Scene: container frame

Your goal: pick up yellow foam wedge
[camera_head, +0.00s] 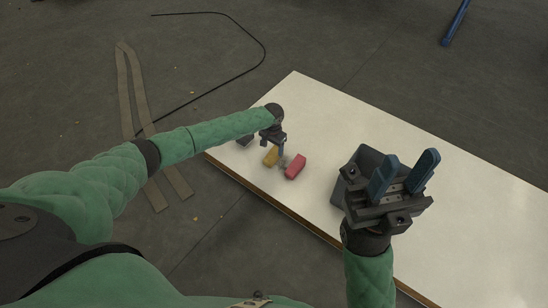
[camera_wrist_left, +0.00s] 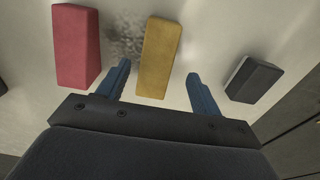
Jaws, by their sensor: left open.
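The yellow foam wedge (camera_head: 271,156) lies on the white table under my left gripper (camera_head: 275,146) in the head view. In the left wrist view the yellow foam wedge (camera_wrist_left: 160,55) is an upright-running block in the picture, with its near end between the fingers. My left gripper (camera_wrist_left: 158,80) is open, one blue finger on each side of it; I cannot tell whether they touch it. My right gripper (camera_head: 403,172) is open and empty, its blue fingers raised above the right part of the table.
A red block (camera_head: 295,167) lies just right of the wedge; it also shows in the left wrist view (camera_wrist_left: 76,45). A dark block (camera_wrist_left: 254,79) lies on the wedge's other side. A grey bin (camera_head: 361,162) stands partly behind my right gripper. The table's (camera_head: 460,215) right part is clear.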

